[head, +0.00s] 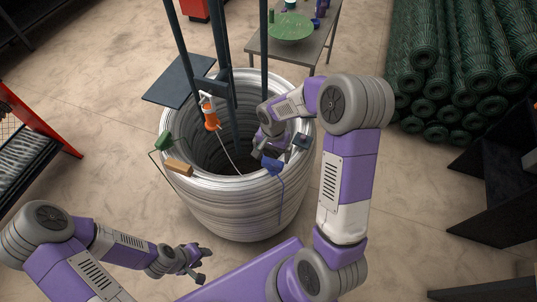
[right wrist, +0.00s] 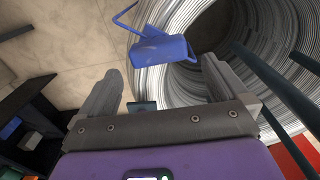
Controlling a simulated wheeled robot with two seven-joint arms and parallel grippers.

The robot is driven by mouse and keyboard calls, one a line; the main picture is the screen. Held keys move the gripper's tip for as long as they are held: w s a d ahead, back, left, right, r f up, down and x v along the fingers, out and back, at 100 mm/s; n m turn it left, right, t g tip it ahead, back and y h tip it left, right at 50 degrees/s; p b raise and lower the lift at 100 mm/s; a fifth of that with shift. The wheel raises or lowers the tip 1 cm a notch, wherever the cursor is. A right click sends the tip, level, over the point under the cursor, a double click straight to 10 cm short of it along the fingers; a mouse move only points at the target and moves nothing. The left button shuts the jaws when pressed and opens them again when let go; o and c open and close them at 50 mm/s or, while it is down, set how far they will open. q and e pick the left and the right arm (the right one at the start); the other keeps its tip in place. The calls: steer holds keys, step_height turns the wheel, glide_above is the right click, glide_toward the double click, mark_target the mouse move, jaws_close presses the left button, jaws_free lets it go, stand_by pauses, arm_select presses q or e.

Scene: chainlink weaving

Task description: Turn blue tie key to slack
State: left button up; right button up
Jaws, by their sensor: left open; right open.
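The blue tie key (head: 273,166) sits at the front right rim of the big wire coil (head: 222,205), with a thin blue line hanging down the coil's outside. In the right wrist view the blue key (right wrist: 160,49) lies just beyond the fingertips, roughly midway between them. My right gripper (head: 265,150) is open and empty, close behind the key over the coil's rim; its fingers (right wrist: 160,75) do not touch the key in the wrist view. My left gripper (head: 199,263) is open and empty, low at the front left of the coil.
A green key (head: 163,141), a tan block (head: 179,167) and a dark block (head: 303,142) sit around the rim. An orange-handled tool (head: 211,119) hangs inside by dark upright posts (head: 221,45). A table (head: 257,47) stands behind; green mesh rolls (head: 455,75) are at right.

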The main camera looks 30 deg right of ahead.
mark_target(273, 162)
steer(key=f, duration=0.4)
steer(key=shift+s+f, duration=0.2)
steer(key=shift+s, duration=0.05)
steer(key=shift+f, duration=0.7)
steer(key=shift+w, duration=0.1)
steer(key=c, duration=0.8)
steer(key=shift+o, duration=0.2)
